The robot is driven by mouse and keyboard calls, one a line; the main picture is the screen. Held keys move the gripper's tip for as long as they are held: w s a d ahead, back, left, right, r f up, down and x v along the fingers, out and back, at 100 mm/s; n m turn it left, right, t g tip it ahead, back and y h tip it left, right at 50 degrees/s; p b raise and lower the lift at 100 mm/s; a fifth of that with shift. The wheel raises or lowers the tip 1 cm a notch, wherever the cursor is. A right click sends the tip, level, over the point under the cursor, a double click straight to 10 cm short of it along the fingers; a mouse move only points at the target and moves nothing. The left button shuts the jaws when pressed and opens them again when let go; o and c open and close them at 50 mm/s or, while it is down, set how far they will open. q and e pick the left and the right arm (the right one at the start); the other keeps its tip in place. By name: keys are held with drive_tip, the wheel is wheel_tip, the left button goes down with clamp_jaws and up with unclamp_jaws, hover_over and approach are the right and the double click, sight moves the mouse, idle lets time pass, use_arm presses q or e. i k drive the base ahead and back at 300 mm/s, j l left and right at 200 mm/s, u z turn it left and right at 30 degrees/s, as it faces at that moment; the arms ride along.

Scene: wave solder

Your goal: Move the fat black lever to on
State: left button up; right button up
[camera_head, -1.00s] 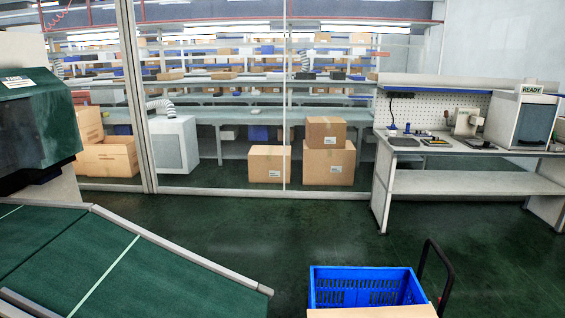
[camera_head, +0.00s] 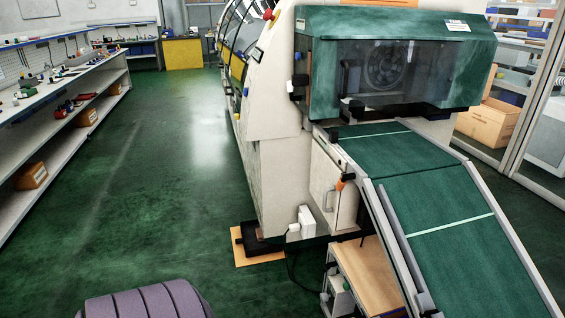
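The wave solder machine (camera_head: 278,130) stands right of centre, with a green hood (camera_head: 400,22) and a dark window (camera_head: 378,72). I cannot pick out a fat black lever with certainty. A small dark fitting (camera_head: 298,82) sits on the machine's front corner beside the hood. An orange-tipped part (camera_head: 345,181) is on the side below, near a grey door handle (camera_head: 328,200). A red knob (camera_head: 268,14) is high on the machine's left edge. Neither of my grippers is in view.
A green conveyor ramp (camera_head: 440,215) slopes down from the machine toward the lower right. A long workbench (camera_head: 60,90) with tools lines the left wall. The green floor (camera_head: 140,180) between is clear. A ribbed purple-grey object (camera_head: 145,302) shows at the bottom edge.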

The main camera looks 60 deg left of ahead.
sight(326, 267)
drive_tip(key=u, duration=1.4)
